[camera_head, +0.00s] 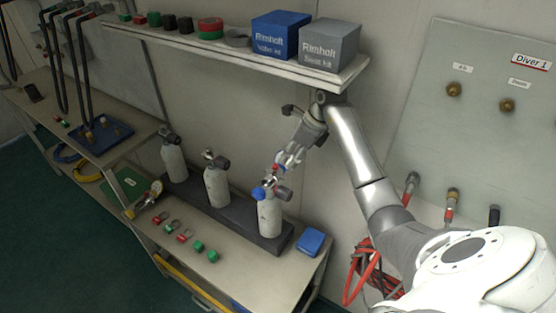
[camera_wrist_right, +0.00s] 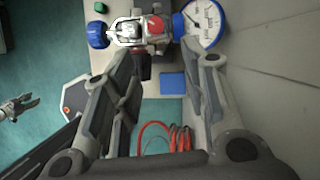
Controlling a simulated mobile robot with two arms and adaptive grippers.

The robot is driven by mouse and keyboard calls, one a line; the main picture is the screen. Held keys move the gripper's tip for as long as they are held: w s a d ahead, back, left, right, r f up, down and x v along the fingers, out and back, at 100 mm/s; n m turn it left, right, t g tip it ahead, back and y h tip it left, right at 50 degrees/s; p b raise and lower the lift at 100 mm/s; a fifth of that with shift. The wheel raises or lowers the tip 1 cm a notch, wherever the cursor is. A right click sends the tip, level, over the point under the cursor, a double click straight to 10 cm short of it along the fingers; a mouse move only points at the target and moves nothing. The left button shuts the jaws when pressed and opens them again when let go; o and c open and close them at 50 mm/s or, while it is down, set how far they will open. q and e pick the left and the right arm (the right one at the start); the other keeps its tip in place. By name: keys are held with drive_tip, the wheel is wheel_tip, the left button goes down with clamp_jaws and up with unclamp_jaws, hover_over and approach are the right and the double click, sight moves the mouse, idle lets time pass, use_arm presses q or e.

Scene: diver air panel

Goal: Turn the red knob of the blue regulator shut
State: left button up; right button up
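The blue regulator (camera_head: 258,193) sits on the valve of the rightmost grey cylinder (camera_head: 269,218). In the right wrist view its blue cap (camera_wrist_right: 97,34), metal yoke (camera_wrist_right: 126,32), red knob (camera_wrist_right: 153,27) and blue-rimmed gauge (camera_wrist_right: 204,22) show. My right gripper (camera_head: 284,163) is just above the regulator, pointing down at it. In the wrist view its fingers (camera_wrist_right: 168,65) stand wide apart, with the red knob beyond them, between their lines; I see no contact. A small grey gripper (camera_wrist_right: 28,104), apparently my left, shows with fingers apart over the floor; the head view lacks it.
A shelf (camera_head: 235,50) with blue (camera_head: 281,38) and grey (camera_head: 329,48) boxes overhangs the bench behind. Two other cylinders (camera_head: 174,162) (camera_head: 217,186) stand left. A blue box (camera_head: 311,241) lies right of the cylinder. Red hoses (camera_head: 362,270) hang beside the bench.

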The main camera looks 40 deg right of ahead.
sight(275, 165)
drive_tip(key=w+a+f+b, duration=0.2)
drive_tip(key=w+f+b, duration=0.1)
drive_tip(key=shift+w+a+f, duration=0.1)
drive_tip(key=shift+w+f, duration=0.15)
drive_tip(key=shift+f, duration=0.05)
drive_tip(key=shift+w+a+f+b, duration=0.1)
drive_tip(key=shift+w+f+b, duration=0.15)
drive_tip(key=shift+f+b, duration=0.3)
drive_tip(key=shift+c, duration=0.5)
clamp_jaws()
